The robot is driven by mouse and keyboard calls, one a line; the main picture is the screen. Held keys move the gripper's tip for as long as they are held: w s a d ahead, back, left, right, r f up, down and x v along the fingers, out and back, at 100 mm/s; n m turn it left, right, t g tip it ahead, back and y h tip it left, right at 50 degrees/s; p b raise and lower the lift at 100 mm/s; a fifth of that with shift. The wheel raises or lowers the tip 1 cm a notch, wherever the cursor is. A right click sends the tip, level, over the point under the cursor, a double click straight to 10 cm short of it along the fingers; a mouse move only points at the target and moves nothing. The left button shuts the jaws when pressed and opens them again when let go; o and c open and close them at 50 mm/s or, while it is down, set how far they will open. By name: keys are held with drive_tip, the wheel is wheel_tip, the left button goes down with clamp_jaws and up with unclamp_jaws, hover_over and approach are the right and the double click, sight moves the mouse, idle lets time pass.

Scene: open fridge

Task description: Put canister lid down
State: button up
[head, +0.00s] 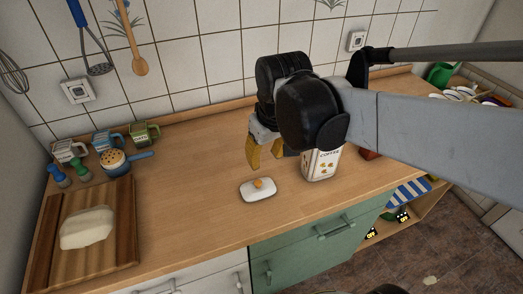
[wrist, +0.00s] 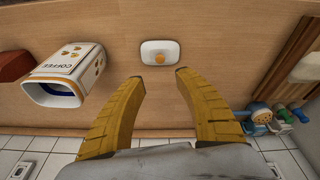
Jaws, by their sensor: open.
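The canister lid (head: 258,190) is white with a small orange knob. It lies flat on the wooden countertop, left of the coffee canister (head: 319,165). In the wrist view the lid (wrist: 160,52) shows just beyond the fingertips, with its knob up. My gripper (head: 266,160) has yellow fingers spread apart, above and behind the lid. In the wrist view the gripper (wrist: 157,74) is open with nothing between its fingers.
A cutting board (head: 112,226) with a pale dough-like lump (head: 87,228) lies at the left. Several mugs and a blue-handled pan (head: 117,161) stand behind it. A reddish-brown object (head: 369,154) is right of the canister. Countertop around the lid is clear.

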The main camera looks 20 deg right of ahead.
drive_tip(key=s+m+t, duration=0.2)
drive_tip(key=s+t, duration=0.2)
drive_tip(key=s, duration=0.3)
drive_tip(key=shift+r, duration=0.35)
